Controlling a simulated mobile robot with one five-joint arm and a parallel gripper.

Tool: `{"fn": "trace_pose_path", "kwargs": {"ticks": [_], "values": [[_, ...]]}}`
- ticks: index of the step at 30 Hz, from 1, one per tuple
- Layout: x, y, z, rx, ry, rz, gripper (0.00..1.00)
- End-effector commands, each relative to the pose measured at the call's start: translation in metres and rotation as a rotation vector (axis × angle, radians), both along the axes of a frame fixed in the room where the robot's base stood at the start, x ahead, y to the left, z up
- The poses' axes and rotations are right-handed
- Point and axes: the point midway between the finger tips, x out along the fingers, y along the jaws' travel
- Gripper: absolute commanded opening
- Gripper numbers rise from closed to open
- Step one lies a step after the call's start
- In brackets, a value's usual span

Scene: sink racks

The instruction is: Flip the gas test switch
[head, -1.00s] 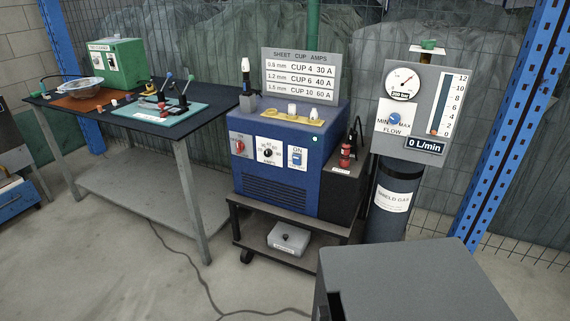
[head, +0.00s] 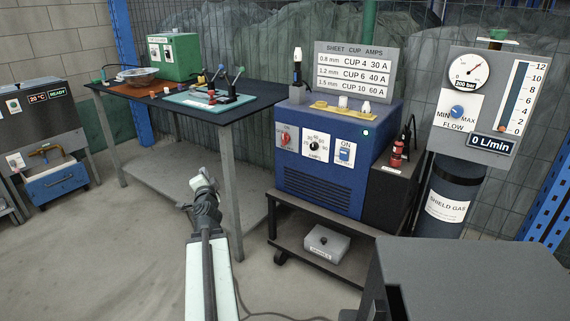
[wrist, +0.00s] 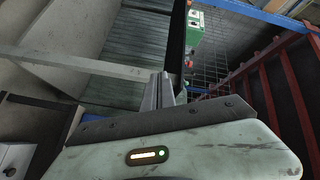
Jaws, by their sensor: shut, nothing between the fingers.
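A blue welding machine (head: 322,178) stands on a cart right of centre in the head view. Its front has a red knob (head: 285,139), an amps dial (head: 314,146) and a blue rocker switch (head: 344,153) on a white plate marked ON. No gas test wording is readable, so I cannot tell which control is the gas test switch. My gripper (head: 203,182) is in front of the workbench, left of the machine and apart from it. In the wrist view my gripper's fingers (wrist: 158,92) are together and empty; the machine's controls do not show there.
A gas cylinder (head: 450,203) with a flow panel (head: 483,105) reading 0 L/min stands at the right. A dark grey box-shaped surface (head: 470,275) fills the lower right. The workbench (head: 245,101) is behind my gripper. A grey pedal box (head: 326,243) sits on the cart's lower shelf.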

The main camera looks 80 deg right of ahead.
Motion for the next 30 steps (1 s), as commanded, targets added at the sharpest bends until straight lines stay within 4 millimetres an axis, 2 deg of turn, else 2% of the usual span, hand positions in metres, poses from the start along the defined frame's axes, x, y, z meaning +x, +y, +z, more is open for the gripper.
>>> {"fn": "trace_pose_path", "kwargs": {"ticks": [1, 2, 3, 5, 6, 9, 12, 15, 18, 26, 30], "values": [[-0.062, -0.021, -0.002, -0.021, -0.061, -0.127, 0.0], [-0.098, -0.031, 0.001, -0.038, -0.1, -0.202, 0.0], [-0.145, -0.04, 0.003, -0.057, -0.153, -0.3, 0.0], [-0.213, -0.046, 0.005, -0.085, -0.224, -0.439, 0.0], [-0.254, -0.047, 0.005, -0.103, -0.265, -0.523, 0.0], [-0.335, -0.04, 0.003, -0.141, -0.349, -0.692, 0.0], [-0.383, -0.03, 0.001, -0.166, -0.398, -0.797, 0.0], [-0.404, -0.025, 0.001, -0.177, -0.42, -0.845, 0.0], [-0.408, -0.024, 0.001, -0.179, -0.425, -0.853, 0.0], [-0.404, -0.025, 0.001, -0.177, -0.423, -0.846, 0.0], [-0.386, -0.027, 0.002, -0.172, -0.425, -0.821, 0.0]]}}
